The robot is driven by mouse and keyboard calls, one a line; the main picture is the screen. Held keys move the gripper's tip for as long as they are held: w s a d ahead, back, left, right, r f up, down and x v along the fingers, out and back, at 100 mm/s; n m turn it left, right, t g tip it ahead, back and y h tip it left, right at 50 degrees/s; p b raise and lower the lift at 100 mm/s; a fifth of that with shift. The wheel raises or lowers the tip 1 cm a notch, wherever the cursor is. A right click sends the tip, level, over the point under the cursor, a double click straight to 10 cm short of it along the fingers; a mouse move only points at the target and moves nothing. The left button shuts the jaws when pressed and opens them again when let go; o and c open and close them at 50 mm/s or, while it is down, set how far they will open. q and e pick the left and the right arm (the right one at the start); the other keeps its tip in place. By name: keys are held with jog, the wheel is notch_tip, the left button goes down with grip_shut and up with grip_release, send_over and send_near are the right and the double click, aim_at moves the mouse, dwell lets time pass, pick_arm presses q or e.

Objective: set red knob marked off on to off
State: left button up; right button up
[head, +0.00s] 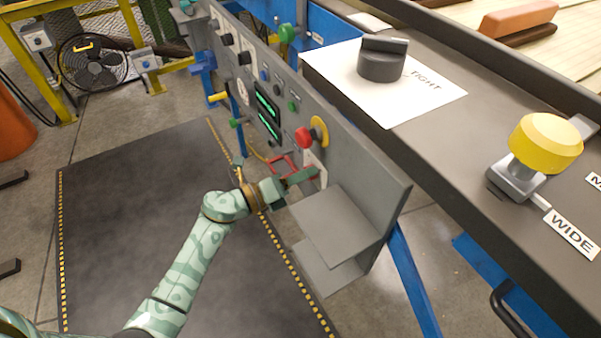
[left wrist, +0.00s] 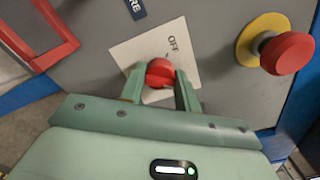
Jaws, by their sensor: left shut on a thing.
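The red knob (left wrist: 158,74) sits on a white label plate (left wrist: 127,55) on the grey control panel (left wrist: 205,20). The word OFF is printed above it and slightly right in the left wrist view; an ON mark is not visible. My left gripper (left wrist: 160,84) is shut on the red knob, with one green finger on each side of it. In the head view my left gripper (head: 306,176) reaches the panel's lower near end, and the knob is hidden there. The exact pointing of the knob is hard to tell. My right gripper is not in view.
A red emergency button on a yellow base (left wrist: 286,53) is close to the right of the knob. A red frame (left wrist: 35,35) is at the left. A grey shelf (head: 335,222) juts out beside my gripper. The dark floor mat (head: 150,220) is clear.

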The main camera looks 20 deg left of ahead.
pick_arm(q)
jog(key=n+p, duration=0.2)
jog(key=n, duration=0.3)
jog(key=n+p, duration=0.3)
jog(key=n, duration=0.2)
jog(key=n+p, duration=0.2)
jog(key=n, duration=0.4)
jog(key=shift+f, duration=0.25)
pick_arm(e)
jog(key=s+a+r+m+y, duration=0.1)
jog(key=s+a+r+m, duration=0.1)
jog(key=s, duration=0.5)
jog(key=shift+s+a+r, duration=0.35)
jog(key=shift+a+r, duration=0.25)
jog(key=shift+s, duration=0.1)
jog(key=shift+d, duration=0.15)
